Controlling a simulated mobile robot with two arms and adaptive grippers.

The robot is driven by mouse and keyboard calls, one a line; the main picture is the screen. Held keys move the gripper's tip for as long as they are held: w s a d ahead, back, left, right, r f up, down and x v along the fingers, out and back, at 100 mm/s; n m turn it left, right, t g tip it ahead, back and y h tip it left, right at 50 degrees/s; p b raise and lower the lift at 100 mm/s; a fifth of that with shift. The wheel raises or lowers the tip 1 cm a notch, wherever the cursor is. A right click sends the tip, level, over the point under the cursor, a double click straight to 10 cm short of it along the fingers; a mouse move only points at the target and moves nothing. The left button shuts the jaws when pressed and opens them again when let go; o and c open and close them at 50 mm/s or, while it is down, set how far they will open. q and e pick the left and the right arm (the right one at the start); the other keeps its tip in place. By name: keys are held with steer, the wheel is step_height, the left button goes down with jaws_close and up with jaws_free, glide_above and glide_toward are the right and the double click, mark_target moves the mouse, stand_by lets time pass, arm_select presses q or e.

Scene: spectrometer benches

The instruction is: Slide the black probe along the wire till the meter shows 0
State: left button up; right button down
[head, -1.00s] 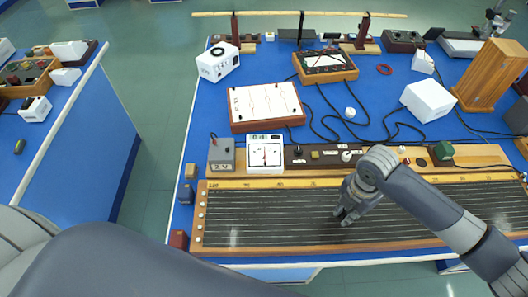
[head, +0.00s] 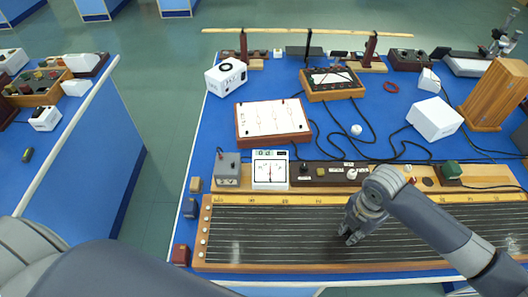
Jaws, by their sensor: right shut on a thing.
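The long wooden wire board (head: 275,262) lies along the front of the blue bench, with several thin parallel wires over its dark bed and a yellow scale along its back edge. The white meter (head: 270,175) stands behind the board's left part. Its red needle looks nearly upright; its small top display is too small to read. My left gripper is out of view.
A grey box (head: 228,170) stands left of the meter. A dark strip with knobs (head: 322,173) runs to its right. Black cables cross the bench behind. A white box (head: 434,118) and a wooden case (head: 492,85) stand at the back right.

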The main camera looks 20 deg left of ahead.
steer(key=shift+s+d+f, duration=0.1)
steer(key=shift+s+f, duration=0.2)
steer(key=shift+f, duration=0.05)
stand_by(0.3)
steer(key=c, duration=1.5)
jaws_free()
steer(key=shift+o, duration=0.4)
steer(key=shift+w, duration=0.15)
steer(key=shift+w+r, duration=0.1)
steer(key=shift+r, duration=0.05)
